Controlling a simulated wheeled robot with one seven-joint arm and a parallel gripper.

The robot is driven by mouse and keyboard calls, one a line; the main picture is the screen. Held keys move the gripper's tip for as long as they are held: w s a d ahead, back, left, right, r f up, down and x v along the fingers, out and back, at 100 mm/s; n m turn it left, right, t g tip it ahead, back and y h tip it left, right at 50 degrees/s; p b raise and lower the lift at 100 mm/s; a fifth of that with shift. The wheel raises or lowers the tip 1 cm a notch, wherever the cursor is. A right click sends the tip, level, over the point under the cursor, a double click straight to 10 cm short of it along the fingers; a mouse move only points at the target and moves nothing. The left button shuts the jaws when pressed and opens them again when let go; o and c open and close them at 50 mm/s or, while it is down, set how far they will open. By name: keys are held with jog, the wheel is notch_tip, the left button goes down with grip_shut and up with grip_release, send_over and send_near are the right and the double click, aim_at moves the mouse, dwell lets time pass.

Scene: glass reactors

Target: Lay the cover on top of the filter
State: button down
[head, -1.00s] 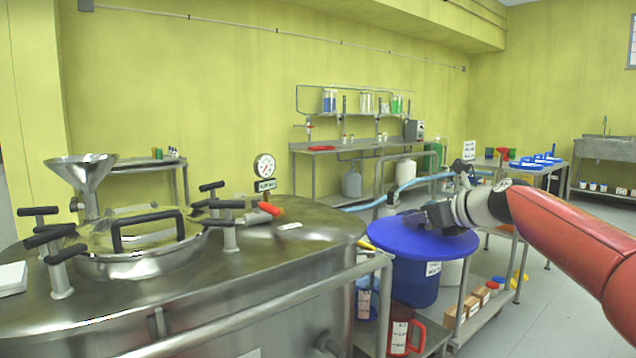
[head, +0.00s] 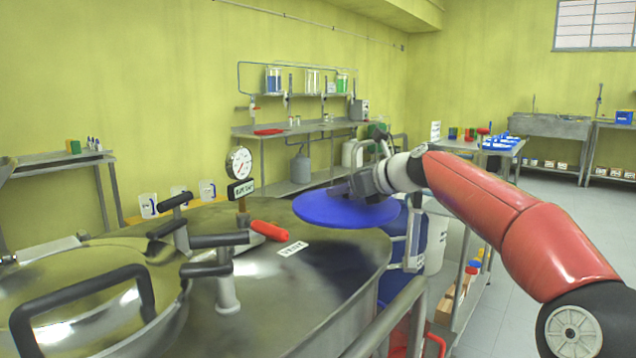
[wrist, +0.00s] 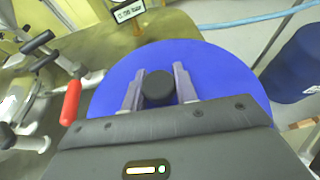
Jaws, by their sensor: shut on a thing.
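The cover (head: 335,210) is a flat round blue disc with a black knob (wrist: 158,88) at its centre. My gripper (head: 362,187) is shut on that knob and holds the cover roughly level. In the wrist view both grey fingers of my gripper (wrist: 158,85) flank the knob. In the head view the cover overlaps the right rim of the steel reactor, apparently above it. A blue drum (head: 394,255) stands below and right of the cover, partly hidden; it also shows in the wrist view (wrist: 300,65), apart from the cover. I cannot tell whether this drum is the filter.
The steel reactor (head: 300,300) fills the front left, with a pressure gauge (head: 239,163), a red-handled lever (head: 270,231) and black-handled clamps. A metal rail (head: 400,310) runs along its right. Free floor (head: 540,225) lies at the right. A workbench (head: 300,128) stands behind.

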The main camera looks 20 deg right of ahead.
aim_at(342, 210)
jog(key=shift+w+f, duration=0.1)
jog(key=shift+w, duration=0.1)
jog(key=shift+a+f, duration=0.1)
jog(key=shift+f, duration=0.1)
notch_tip(342, 210, down, 5)
jog(key=shift+s+r, duration=0.1)
jog(key=shift+r, duration=0.1)
jog(key=shift+f+b, duration=0.45)
jog(key=shift+f, duration=0.35)
jog(key=shift+f+b, duration=0.4)
jog(key=shift+f, duration=0.15)
jog(key=c, duration=1)
grip_release()
